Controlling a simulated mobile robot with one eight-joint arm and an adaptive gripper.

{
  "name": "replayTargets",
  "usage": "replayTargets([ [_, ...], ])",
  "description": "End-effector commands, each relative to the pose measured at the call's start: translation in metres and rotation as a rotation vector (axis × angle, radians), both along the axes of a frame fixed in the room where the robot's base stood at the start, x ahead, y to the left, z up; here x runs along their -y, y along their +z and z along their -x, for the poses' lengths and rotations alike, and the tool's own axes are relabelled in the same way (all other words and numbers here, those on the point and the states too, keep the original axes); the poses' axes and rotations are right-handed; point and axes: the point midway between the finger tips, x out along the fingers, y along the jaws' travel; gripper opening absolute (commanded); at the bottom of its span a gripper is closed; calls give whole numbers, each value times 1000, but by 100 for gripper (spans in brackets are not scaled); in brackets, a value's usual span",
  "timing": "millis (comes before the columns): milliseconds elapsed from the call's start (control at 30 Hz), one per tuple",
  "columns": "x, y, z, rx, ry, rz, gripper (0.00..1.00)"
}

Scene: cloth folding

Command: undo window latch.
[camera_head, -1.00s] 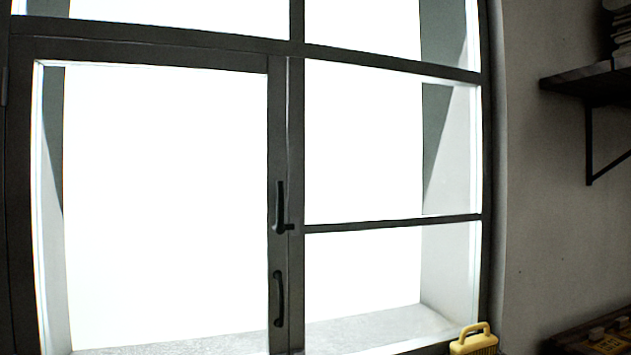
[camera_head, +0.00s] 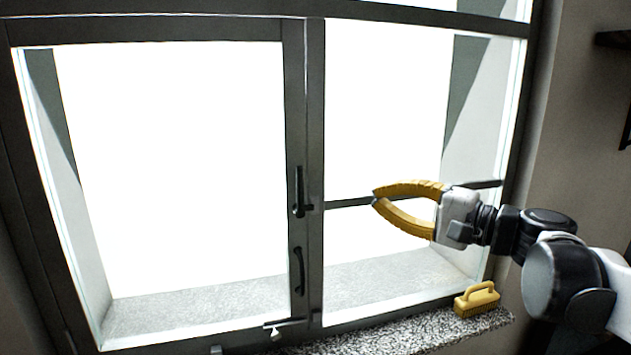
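The dark window latch (camera_head: 299,190) is on the middle upright of the window frame. Its lever stands upright, and a short catch (camera_head: 309,207) juts right at its lower end. A curved dark pull handle (camera_head: 299,270) is below it on the same upright. My gripper (camera_head: 374,198) has yellow fingers and is to the right of the latch, apart from it in the picture. Its fingertips appear to meet, with nothing visible between them. Its depth from the window is hard to tell.
A small horizontal bar with a pale knob (camera_head: 276,333) is at the frame's bottom. A yellow-handled brush (camera_head: 477,299) sits on the speckled sill (camera_head: 400,335) at lower right. A dark shelf (camera_head: 613,39) is on the right wall. The space before the left pane looks clear.

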Motion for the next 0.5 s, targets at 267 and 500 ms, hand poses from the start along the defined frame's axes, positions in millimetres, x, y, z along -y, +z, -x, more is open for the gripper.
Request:
replayTargets([
  [267, -8, 0, -5, -1, 3, 1, 0],
  [500, -43, 2, -34, -1, 6, 2, 0],
])
